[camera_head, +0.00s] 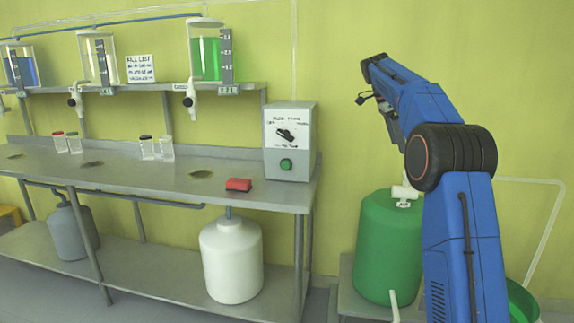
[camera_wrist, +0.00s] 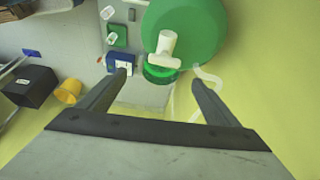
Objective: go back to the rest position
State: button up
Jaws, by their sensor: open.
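My blue arm rises on the right side of the head view and bends at a dark joint, its far end up against the yellow-green wall. My gripper (camera_wrist: 158,78) shows in the wrist view with two dark fingers spread apart and nothing between them. In that view a green tank (camera_wrist: 205,25) with a white tap lies beyond the fingertips. The fingers appear apart from it. In the head view the fingers are too small to make out clearly.
The green tank (camera_head: 385,250) stands below my arm. A steel bench (camera_head: 130,178) on the left carries a grey box (camera_head: 290,145) with a green button, a red block (camera_head: 238,185) and small jars. A white tank (camera_head: 231,260) stands underneath. Glass vessels hang above. Wall space around my arm is clear.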

jog(key=s+a+f+n+t+y, duration=0.1)
jog(key=s+a+n, duration=0.25)
jog(key=s, duration=0.55)
jog(key=s+a+n+t, duration=0.1)
jog(key=s+a+n, duration=0.25)
jog(key=s, duration=0.55)
jog(key=s+a+f+n+t+y, duration=0.15)
jog(key=s+n, duration=0.25)
jog(key=s, duration=0.4)
jog(key=s+a+f+n, duration=0.2)
jog(key=s+f+n, duration=0.1)
jog(key=s+f, duration=0.4)
jog(key=s+a+f+n+t+y, duration=0.1)
jog(key=s+a+f+n, duration=0.2)
jog(key=s+f, duration=0.4)
jog(key=s+a+f+n+t, duration=0.1)
jog(key=s+a+f+n, duration=0.1)
jog(key=s+f, duration=0.5)
jog(key=s+n, duration=0.1)
jog(key=s, duration=0.4)
jog(key=shift+s+a+f+n+y, duration=0.25)
jog(key=shift+s+f+n+y, duration=0.05)
jog(key=shift+s+f+y, duration=0.05)
